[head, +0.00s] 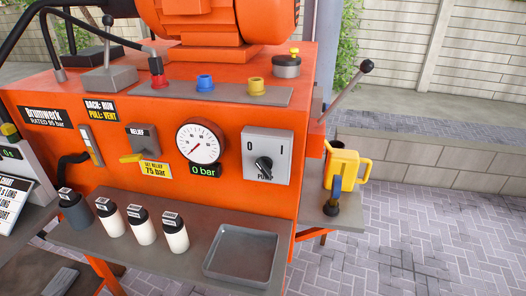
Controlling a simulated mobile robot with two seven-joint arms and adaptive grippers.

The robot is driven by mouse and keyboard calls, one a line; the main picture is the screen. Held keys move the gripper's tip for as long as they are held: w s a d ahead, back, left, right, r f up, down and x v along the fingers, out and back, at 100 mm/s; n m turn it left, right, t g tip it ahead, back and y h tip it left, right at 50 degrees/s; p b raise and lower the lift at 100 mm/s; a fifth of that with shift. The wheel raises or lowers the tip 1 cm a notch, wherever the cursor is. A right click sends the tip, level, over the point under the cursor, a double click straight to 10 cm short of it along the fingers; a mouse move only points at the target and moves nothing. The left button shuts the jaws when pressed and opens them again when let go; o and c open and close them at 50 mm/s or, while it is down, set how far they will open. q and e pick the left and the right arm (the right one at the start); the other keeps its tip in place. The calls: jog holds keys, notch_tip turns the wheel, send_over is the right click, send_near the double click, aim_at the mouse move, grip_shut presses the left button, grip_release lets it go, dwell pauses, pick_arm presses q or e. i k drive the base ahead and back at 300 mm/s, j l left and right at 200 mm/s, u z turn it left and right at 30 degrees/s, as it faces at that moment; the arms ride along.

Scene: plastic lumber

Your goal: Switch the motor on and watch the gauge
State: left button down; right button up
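The orange motor (205,22) sits on top of the orange machine. A grey switch plate (282,150) on the front panel carries the marks 0 and I and a label below that is partly hidden. Its black knob (264,167) appears turned toward the 0 at upper left. The round white gauge (199,143) is left of the switch. Its red needle points to the lower left, and the green display (204,170) under it reads 0 bar. Neither of my grippers shows in the head view.
A relief lever with a yellow handle (131,158) is left of the gauge, above a yellow 75 bar label (155,169). Several bottles stand on the front shelf beside an empty grey tray (240,255). A yellow jug (345,165) stands on the right side shelf.

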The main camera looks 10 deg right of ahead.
aim_at(265, 163)
jog(key=k+l+z, duration=0.1)
jog(key=z, duration=0.25)
jog(key=k+l+z, duration=0.2)
jog(key=z, duration=0.15)
jog(key=k, duration=0.1)
